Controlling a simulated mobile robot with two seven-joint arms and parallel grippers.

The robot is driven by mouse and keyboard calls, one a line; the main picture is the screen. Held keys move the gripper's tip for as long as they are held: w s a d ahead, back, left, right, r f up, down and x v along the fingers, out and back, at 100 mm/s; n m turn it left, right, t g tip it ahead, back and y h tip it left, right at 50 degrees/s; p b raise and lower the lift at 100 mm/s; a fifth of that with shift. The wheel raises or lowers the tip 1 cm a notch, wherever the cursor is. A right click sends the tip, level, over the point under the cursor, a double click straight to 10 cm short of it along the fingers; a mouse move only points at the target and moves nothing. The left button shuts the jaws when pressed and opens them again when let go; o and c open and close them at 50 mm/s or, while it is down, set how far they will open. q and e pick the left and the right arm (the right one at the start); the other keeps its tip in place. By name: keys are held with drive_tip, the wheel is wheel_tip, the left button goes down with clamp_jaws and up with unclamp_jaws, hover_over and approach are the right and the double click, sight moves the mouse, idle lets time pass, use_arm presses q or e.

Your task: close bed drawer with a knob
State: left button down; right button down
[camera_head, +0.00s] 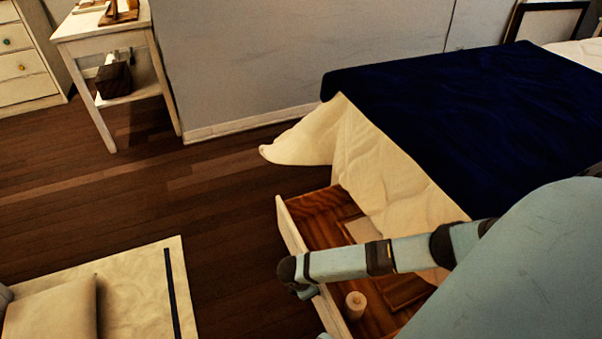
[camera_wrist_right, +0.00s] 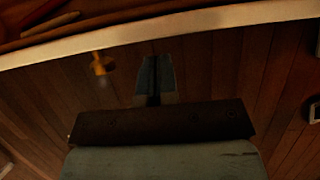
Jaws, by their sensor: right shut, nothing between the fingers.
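The bed drawer (camera_head: 290,228) is pulled open from under the bed, its pale front panel facing the floor at left. In the right wrist view its pale edge (camera_wrist_right: 200,25) crosses the top, and a brass knob (camera_wrist_right: 101,65) sticks out just below it. My right arm reaches across the open drawer, and its gripper (camera_head: 302,292) is just outside the front panel. In the wrist view the right gripper (camera_wrist_right: 153,82) is shut and empty, to the right of the knob and apart from it. The knob is hidden in the head view. My left gripper is out of view.
The drawer holds a candle (camera_head: 355,305) and flat wooden items (camera_head: 402,291). The bed's white bedding (camera_head: 385,185) hangs over the drawer's back, under a dark blue blanket (camera_head: 450,110). Bare floor (camera_head: 190,205) lies between.

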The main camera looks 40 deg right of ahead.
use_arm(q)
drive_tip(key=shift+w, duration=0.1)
use_arm(e)
drive_tip(key=shift+s+d, duration=0.2)
drive_tip(key=shift+d, duration=0.3)
drive_tip(key=shift+d, duration=0.1)
